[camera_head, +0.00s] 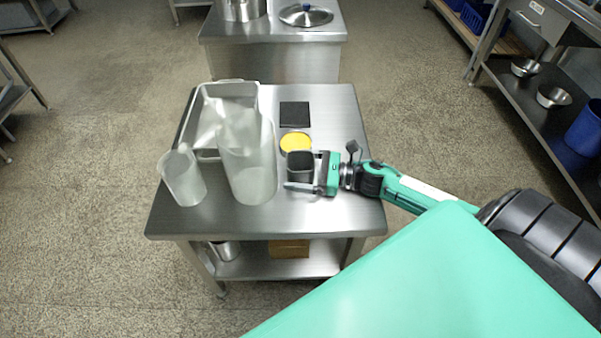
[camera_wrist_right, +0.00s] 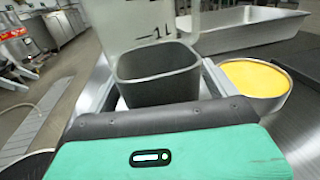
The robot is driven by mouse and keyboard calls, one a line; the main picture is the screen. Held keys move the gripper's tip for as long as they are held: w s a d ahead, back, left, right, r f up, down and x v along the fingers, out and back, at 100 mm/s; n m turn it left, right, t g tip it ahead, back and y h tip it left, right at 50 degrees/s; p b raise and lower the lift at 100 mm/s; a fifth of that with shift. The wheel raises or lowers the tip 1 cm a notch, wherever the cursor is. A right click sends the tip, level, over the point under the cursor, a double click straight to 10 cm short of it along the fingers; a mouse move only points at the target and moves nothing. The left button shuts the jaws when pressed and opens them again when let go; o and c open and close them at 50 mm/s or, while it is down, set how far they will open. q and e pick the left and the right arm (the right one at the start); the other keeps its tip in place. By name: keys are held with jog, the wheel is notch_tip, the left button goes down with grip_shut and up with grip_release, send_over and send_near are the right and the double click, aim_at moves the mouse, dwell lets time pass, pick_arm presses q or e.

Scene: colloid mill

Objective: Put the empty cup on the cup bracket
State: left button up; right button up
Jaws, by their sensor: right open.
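A dark grey, square-mouthed cup (camera_head: 300,168) stands upright on the steel table (camera_head: 330,215), near its right side. It looks empty in the right wrist view (camera_wrist_right: 158,75). My right gripper (camera_head: 303,172) reaches in from the right. Its open fingers lie on either side of the cup, and the wrist view shows the cup between them (camera_wrist_right: 157,92). Whether a finger touches it I cannot tell. I cannot make out a cup bracket for certain. My left gripper is not in view.
A yellow-filled round tin (camera_head: 296,143) stands just behind the cup, with a flat black square (camera_head: 295,114) beyond. A tall clear jug (camera_head: 248,170) is close on the left, then a smaller jug (camera_head: 183,178) and a metal tray (camera_head: 196,122). The table's front right is clear.

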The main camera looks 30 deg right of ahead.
jog(key=shift+c, duration=0.4)
jog(key=c, duration=1.1)
